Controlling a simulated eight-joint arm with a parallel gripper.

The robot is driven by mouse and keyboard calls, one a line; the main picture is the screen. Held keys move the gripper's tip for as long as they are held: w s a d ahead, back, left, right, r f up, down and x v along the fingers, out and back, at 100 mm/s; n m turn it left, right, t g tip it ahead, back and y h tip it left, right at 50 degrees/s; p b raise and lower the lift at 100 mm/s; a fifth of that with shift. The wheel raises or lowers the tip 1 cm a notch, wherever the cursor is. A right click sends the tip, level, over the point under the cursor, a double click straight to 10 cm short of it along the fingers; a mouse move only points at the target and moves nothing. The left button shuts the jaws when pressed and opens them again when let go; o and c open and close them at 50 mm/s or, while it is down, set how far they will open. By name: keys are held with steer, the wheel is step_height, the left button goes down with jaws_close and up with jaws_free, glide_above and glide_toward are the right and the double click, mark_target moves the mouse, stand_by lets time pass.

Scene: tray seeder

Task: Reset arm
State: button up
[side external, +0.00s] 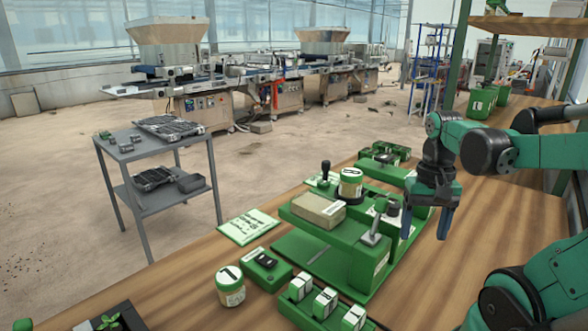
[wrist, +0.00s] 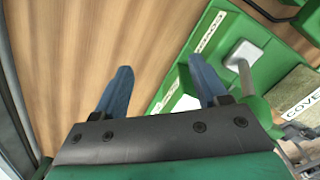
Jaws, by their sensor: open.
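My gripper (side external: 425,222) is at the right of the side external view, pointing down beside the right edge of the green seeder machine (side external: 362,258). Its two blue fingers are apart, with nothing between them. In the wrist view my gripper (wrist: 162,90) is also open, over bare wooden table and the machine's green edge (wrist: 185,75). A lever with a pale square end (wrist: 243,52) shows just right of the fingers there. The fingers look apart from the machine; their exact height above the table is hard to tell.
On the machine are a tan block (side external: 318,210) and a labelled jar (side external: 350,183). A second jar (side external: 230,287), a green switch box (side external: 266,270) and several small white-topped containers (side external: 325,303) stand in front. The wooden table (side external: 500,225) is clear right of my gripper.

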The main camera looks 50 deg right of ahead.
steer(key=w+a+r+n+t, duration=0.1)
steer(key=w+a+n+t, duration=0.6)
steer(key=w+a+n, duration=0.3)
steer(key=w+a, duration=0.1)
steer(key=a, duration=0.3)
steer(key=shift+w+r+n+t, duration=0.2)
steer(key=shift+r+n+t, duration=0.1)
steer(key=shift+n, duration=0.1)
